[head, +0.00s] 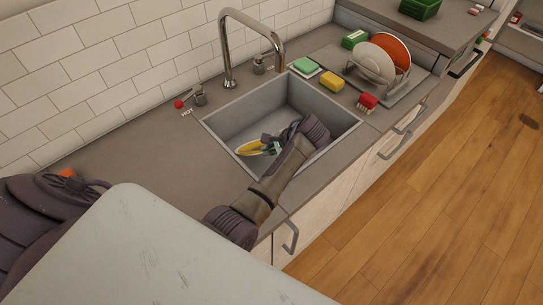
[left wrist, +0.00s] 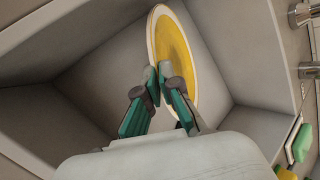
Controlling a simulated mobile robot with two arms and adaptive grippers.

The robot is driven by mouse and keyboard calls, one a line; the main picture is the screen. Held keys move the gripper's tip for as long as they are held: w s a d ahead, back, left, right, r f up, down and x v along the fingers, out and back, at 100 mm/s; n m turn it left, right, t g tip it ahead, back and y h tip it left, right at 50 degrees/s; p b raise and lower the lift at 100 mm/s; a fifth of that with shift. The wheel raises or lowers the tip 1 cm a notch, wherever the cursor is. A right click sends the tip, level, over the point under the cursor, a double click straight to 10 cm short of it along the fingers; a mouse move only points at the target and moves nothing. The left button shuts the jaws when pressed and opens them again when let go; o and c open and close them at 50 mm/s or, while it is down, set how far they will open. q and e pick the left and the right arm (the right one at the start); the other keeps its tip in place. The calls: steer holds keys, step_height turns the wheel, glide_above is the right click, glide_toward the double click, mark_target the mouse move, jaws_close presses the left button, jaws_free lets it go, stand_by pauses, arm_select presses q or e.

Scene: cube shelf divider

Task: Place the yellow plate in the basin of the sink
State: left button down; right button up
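The yellow plate (head: 249,148) is down inside the basin of the sink (head: 337,128), tilted up on edge. In the left wrist view the plate (left wrist: 178,45) shows a yellow face and a pale rim, with the basin walls around it. My left gripper (head: 270,144) reaches down into the basin. In the left wrist view its fingertips (left wrist: 157,73) are close together on the plate's rim, pinching it. Whether the plate's lower edge touches the basin floor is hard to tell. My right gripper is not in view.
A tall faucet (head: 228,48) stands behind the basin, with a red-marked hot tap (head: 199,97) beside it. A yellow sponge (head: 332,81), a green soap (head: 305,65) and a red brush (head: 367,101) lie right of the basin. A rack holds plates (head: 376,62).

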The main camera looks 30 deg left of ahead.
arm_select(q)
steer(key=shift+f, duration=2.7)
steer(key=c, duration=1.3)
jaws_free()
steer(key=shift+r, duration=0.1)
